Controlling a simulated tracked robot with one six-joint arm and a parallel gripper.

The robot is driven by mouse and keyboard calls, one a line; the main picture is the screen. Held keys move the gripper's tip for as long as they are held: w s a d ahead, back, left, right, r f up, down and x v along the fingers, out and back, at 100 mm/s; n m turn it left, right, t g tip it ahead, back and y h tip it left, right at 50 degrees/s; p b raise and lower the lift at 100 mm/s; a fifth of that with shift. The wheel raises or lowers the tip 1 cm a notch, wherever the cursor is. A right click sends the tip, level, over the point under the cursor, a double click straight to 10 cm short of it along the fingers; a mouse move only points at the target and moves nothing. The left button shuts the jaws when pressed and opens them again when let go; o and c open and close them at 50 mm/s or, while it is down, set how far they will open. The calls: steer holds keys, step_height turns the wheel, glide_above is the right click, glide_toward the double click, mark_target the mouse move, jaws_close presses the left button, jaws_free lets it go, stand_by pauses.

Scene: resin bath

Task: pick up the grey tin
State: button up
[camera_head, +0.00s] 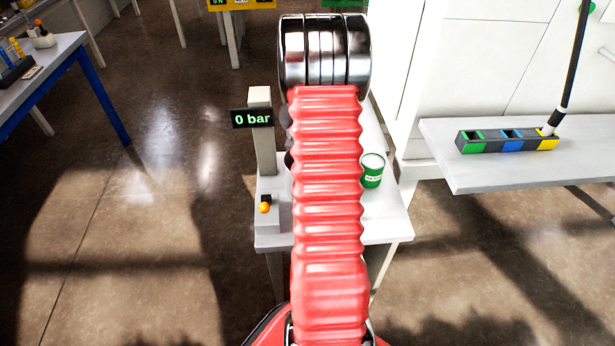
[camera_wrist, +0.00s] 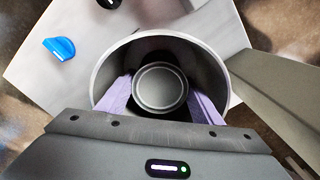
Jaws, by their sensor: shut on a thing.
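The grey tin (camera_wrist: 160,92) shows from above in the wrist view, with a round ringed top. My gripper (camera_wrist: 160,84) is shut on it, with one purple finger on each side. The tin and the fingertips appear inside the rim of a round, open grey vessel (camera_wrist: 104,66), dark inside. I cannot tell whether the tin touches the vessel's floor. In the head view my arm hides the gripper, the tin and most of the vessel.
The vessel stands on a small white table (camera_head: 385,228). On it are a post with a "0 bar" display (camera_head: 252,118), an orange knob (camera_head: 265,208) and a green tin (camera_head: 372,170). A blue object (camera_wrist: 60,48) shows beside the vessel. A bench (camera_head: 480,178) with a coloured rack (camera_head: 507,141) is right.

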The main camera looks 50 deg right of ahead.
step_height(320, 180, up, 18)
stand_by(0.6)
stand_by(0.5)
